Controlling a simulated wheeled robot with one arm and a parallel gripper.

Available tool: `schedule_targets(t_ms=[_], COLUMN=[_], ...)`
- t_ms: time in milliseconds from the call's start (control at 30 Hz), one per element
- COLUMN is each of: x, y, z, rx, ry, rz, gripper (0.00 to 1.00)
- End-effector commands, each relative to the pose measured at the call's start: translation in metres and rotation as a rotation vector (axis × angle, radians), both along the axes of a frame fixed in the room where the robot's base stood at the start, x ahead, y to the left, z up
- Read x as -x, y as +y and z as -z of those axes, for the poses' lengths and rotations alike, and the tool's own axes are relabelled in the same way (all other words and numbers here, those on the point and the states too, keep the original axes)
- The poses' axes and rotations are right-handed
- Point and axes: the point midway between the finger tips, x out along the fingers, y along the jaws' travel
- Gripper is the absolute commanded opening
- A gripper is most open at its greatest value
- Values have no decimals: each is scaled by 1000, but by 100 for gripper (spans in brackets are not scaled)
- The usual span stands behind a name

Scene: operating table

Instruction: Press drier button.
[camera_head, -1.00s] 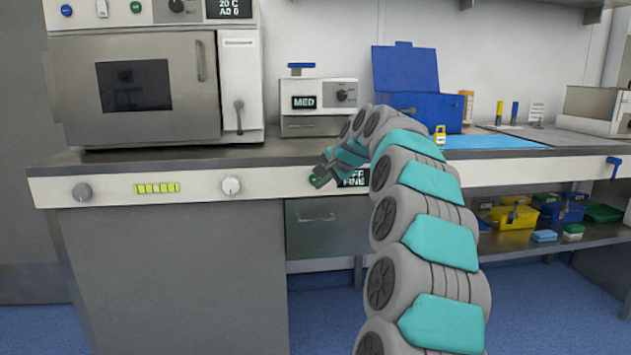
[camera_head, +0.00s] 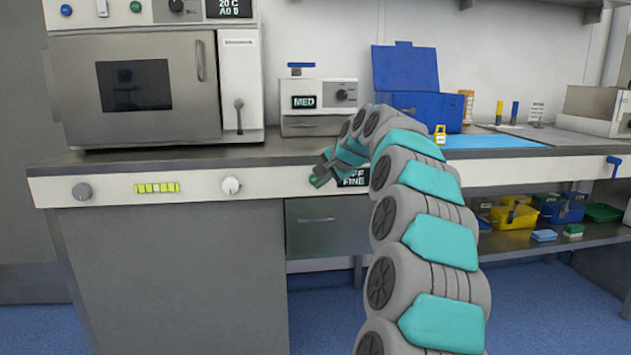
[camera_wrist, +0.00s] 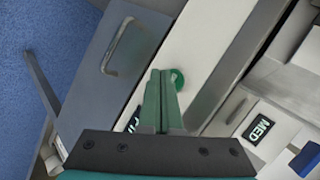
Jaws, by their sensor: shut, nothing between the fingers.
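A round green button (camera_wrist: 179,79) sits on the pale front panel of the counter in the wrist view. My gripper (camera_wrist: 161,74) is shut and empty, with its green fingertips right beside the button and partly over it. I cannot tell whether they touch it. In the head view my gripper (camera_head: 319,180) is at the counter's front panel, just left of a black sign (camera_head: 353,177) that is partly covered by my arm. The button is hidden there behind the gripper.
The panel also carries a white knob (camera_head: 231,186), a grey knob (camera_head: 82,192) and a yellow strip (camera_head: 157,188). A drawer (camera_head: 328,226) lies below. A MED box (camera_head: 319,100), an oven-like unit (camera_head: 140,90) and a blue case (camera_head: 420,108) stand on the counter.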

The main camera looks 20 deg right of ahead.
Motion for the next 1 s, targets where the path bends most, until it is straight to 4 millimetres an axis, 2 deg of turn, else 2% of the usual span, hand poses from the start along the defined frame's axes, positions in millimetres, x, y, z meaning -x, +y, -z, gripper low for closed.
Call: schedule_targets(t_ms=[1000], x=[-8], y=[-2], z=[0], rx=[0], ry=[0], rz=[0], gripper=[0])
